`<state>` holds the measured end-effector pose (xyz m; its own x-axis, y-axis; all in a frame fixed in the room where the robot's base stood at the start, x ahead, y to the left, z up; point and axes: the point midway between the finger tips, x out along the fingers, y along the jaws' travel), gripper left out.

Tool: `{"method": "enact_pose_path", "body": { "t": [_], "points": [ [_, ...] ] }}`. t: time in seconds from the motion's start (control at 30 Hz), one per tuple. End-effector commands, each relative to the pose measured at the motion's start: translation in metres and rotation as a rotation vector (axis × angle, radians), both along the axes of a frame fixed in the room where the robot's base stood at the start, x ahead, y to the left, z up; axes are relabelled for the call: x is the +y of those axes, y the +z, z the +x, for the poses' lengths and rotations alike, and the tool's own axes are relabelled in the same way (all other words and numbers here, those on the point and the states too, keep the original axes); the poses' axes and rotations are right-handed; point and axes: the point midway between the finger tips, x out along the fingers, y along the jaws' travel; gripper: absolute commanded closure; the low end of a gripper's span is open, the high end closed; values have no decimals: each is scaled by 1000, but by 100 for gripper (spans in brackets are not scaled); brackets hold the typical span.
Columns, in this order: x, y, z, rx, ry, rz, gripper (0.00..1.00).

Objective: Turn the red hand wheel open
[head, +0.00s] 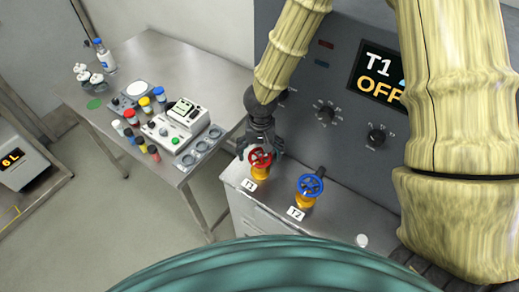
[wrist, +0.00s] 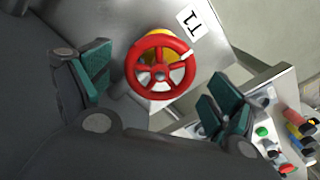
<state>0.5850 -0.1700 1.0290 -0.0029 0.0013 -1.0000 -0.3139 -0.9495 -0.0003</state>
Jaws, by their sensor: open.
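The red hand wheel (head: 260,158) sits on a yellow valve body on the metal ledge, beside a label reading T1. In the wrist view the red wheel (wrist: 161,66) shows face on, with spokes and one white mark on its upper right rim. My gripper (head: 262,140) is right behind and above the wheel in the head view. In the wrist view my gripper (wrist: 155,95) has its two green-padded fingers spread wide, one to each side of the wheel and apart from it. The display (head: 383,75) reads T1 OFF; my arm covers its right part.
A blue hand wheel (head: 310,186) labelled T2 stands close to the right on the same ledge (head: 270,205). Panel knobs (head: 325,113) are behind.

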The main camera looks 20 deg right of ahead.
Motion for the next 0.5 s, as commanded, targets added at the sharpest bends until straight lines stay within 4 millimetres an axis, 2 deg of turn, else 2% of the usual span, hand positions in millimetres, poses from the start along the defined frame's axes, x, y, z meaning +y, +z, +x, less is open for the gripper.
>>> {"method": "enact_pose_path", "body": {
  "t": [0.33, 0.37, 0.5],
  "points": [
    [0, -9, 10, 10, -1, 0, 8],
    [0, -9, 11, 10, -1, 0, 11],
    [0, -9, 10, 10, -2, 0, 37]
  ]
}}
